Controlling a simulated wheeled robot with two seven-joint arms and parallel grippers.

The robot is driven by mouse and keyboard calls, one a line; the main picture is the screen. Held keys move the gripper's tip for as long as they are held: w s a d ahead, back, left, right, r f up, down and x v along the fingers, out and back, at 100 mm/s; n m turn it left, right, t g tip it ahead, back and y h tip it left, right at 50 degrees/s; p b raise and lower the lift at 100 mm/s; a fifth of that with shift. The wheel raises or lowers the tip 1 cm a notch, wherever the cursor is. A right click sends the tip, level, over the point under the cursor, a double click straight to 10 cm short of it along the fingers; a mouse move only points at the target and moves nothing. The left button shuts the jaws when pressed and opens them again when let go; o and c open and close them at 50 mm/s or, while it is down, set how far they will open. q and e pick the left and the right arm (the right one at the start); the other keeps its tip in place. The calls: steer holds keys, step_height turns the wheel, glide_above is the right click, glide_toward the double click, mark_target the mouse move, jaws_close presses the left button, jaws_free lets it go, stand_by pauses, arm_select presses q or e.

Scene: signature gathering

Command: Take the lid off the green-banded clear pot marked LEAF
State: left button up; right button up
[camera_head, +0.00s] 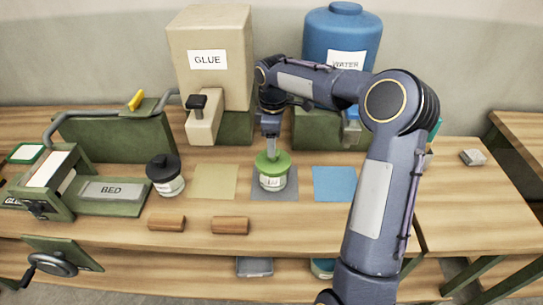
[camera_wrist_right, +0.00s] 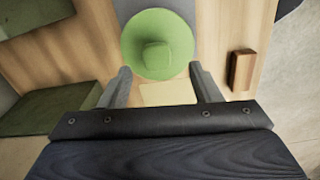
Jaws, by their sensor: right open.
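The green-banded clear pot (camera_head: 273,184) stands upright on a dark square mat (camera_head: 289,193) near the middle of the bench. Its round green lid (camera_head: 279,168) sits on top. In the right wrist view the lid (camera_wrist_right: 133,45) shows from above with a squarish green knob (camera_wrist_right: 156,57) at its centre. My right gripper (camera_head: 271,151) points down just above the lid, its fingers partly overlapping it in the head view. In the right wrist view the fingers are apart and empty, one toward each side of the knob. The pot's label is too small to read. My left gripper is out of view.
A black-lidded jar (camera_head: 166,187) stands left of the pot. A tan mat (camera_head: 215,182) and a blue mat (camera_head: 335,184) flank it. Wooden blocks (camera_head: 230,226) lie in front. The GLUE box (camera_head: 213,85) and WATER tank (camera_head: 343,30) stand behind.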

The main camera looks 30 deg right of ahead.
mark_target(279, 165)
steer(key=shift+w+d+f+p, duration=0.1)
steer(key=shift+f+p, duration=0.1)
steer(key=shift+f, duration=0.8)
steer(key=shift+d+f+p, duration=0.1)
steer(key=shift+f+p, duration=0.05)
steer(key=shift+f, duration=0.85)
steer(key=c, duration=1)
